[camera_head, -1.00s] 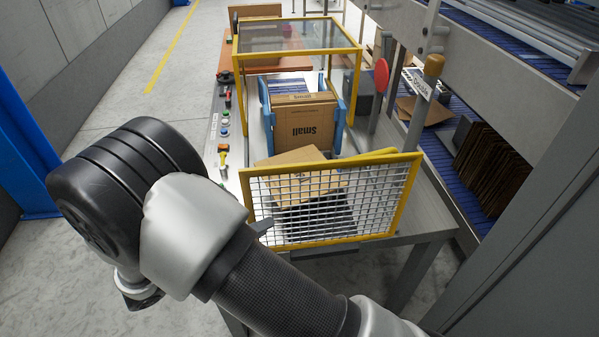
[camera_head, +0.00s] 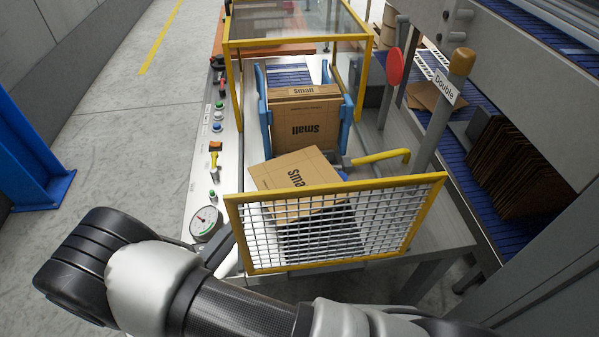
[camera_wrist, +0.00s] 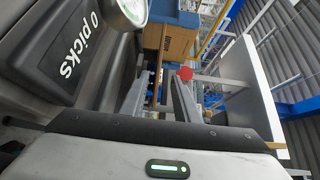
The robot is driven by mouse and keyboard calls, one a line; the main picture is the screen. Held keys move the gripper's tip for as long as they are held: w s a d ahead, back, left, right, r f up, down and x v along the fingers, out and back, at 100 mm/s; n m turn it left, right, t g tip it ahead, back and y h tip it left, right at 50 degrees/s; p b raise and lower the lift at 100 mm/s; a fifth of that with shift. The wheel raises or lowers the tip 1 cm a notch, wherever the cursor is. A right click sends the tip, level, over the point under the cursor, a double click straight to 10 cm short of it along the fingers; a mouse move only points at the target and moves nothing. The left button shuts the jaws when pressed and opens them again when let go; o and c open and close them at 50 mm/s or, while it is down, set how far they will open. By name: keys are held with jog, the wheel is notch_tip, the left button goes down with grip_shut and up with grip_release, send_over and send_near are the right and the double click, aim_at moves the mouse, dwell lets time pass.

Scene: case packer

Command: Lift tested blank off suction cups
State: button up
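The brown cardboard blank (camera_head: 292,172), marked "Sma...", lies tilted behind the yellow-framed mesh guard (camera_head: 440,200). Its lower part shows through the mesh. The suction cups are hidden, apparently under the blank, so I cannot tell their contact.
A standing "Small" carton (camera_head: 304,128) sits between blue side plates; a carton also shows in the wrist view (camera_wrist: 172,38). A pressure gauge (camera_head: 206,222) and buttons line the left panel. A yellow bar (camera_head: 385,156), red disc (camera_head: 395,66) and "Double" post (camera_head: 440,110) stand right.

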send_near(267, 187)
jog(key=x, duration=0.4)
jog(key=shift+d+f, duration=0.15)
jog(key=shift+d, duration=0.1)
jog(key=shift+x, duration=3)
jog(key=shift+a, duration=0.2)
grip_shut()
